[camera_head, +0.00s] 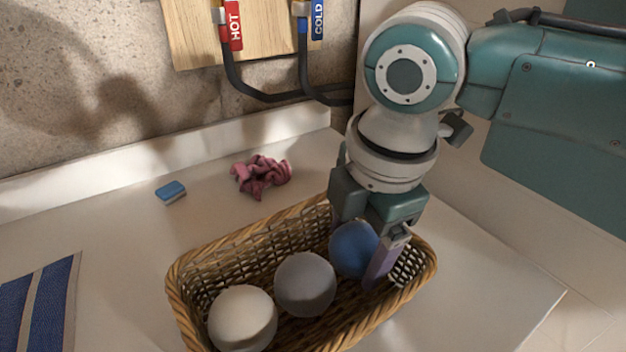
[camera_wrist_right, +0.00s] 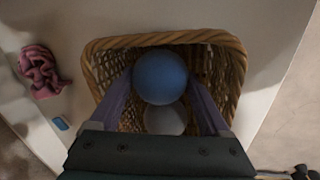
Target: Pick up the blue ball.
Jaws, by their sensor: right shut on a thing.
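The blue ball (camera_head: 354,249) is in the right end of a wicker basket (camera_head: 179,284), beside a grey ball (camera_head: 305,284). A white ball (camera_head: 242,319) lies at the basket's left end. My right gripper (camera_head: 366,258) reaches down into the basket and is shut on the blue ball, one finger on each side. In the right wrist view the blue ball (camera_wrist_right: 160,77) sits between the two purple fingers (camera_wrist_right: 160,90), with the grey ball (camera_wrist_right: 165,119) partly hidden below it. I cannot tell whether the blue ball touches the basket floor. My left gripper is not in view.
A blue sponge (camera_head: 171,192) and a crumpled pink cloth (camera_head: 262,176) lie behind the basket on the white countertop (camera_head: 120,222). A blue striped towel (camera_head: 38,306) lies at the left. Hot and cold pipes (camera_head: 300,95) run along the wall behind.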

